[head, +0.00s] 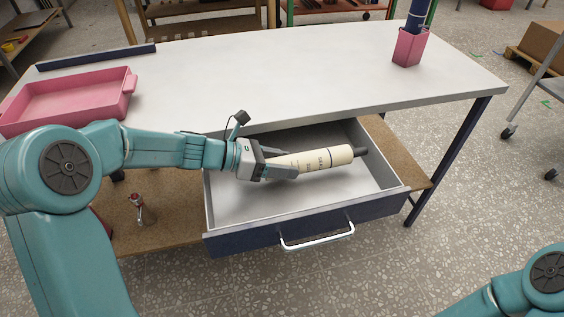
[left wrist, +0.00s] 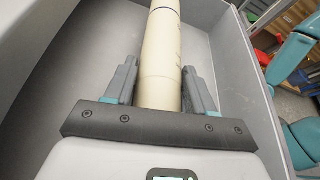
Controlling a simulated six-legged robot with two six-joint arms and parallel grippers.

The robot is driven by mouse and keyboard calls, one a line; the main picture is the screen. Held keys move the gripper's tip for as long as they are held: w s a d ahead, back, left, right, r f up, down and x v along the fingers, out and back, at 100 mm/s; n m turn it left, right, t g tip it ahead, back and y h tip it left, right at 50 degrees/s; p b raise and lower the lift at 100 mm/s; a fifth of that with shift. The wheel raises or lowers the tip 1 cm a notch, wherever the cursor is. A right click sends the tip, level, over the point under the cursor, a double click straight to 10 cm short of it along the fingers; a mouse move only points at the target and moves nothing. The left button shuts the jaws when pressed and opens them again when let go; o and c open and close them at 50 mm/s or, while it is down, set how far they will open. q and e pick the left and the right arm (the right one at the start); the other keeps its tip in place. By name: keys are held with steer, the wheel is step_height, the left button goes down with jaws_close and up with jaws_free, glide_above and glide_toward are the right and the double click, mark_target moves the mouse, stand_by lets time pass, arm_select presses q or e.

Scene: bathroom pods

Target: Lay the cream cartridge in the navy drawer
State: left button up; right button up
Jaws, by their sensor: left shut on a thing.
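The cream cartridge (head: 322,159) has dark lettering and a dark cap at its right end. It lies roughly level, lengthwise across the open navy drawer (head: 240,245), within the outline of its walls. My left gripper (head: 292,166) is shut on the cartridge's left end. In the left wrist view the cartridge (left wrist: 161,55) runs away from between the two fingers (left wrist: 160,88), over the grey drawer floor (left wrist: 95,60). I cannot tell whether the cartridge touches the floor. The right gripper is out of view; only part of my right arm shows at the lower right.
The drawer is pulled out under a white-topped bench (head: 290,70). A pink tray (head: 75,100) sits at the bench's left, and a pink holder (head: 409,47) with a navy cartridge (head: 419,14) stands at the back right. A red-topped item (head: 138,205) is on the lower shelf, left of the drawer.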

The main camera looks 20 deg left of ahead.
arm_select(q)
steer(key=shift+f, duration=0.4)
steer(key=o, duration=1.3)
steer(key=shift+o, duration=0.2)
steer(key=shift+r, duration=0.2)
steer(key=shift+r+p, duration=0.35)
steer(key=shift+r, duration=0.2)
steer(key=p+v, duration=0.2)
steer(key=v, duration=1)
steer(key=shift+f, duration=0.15)
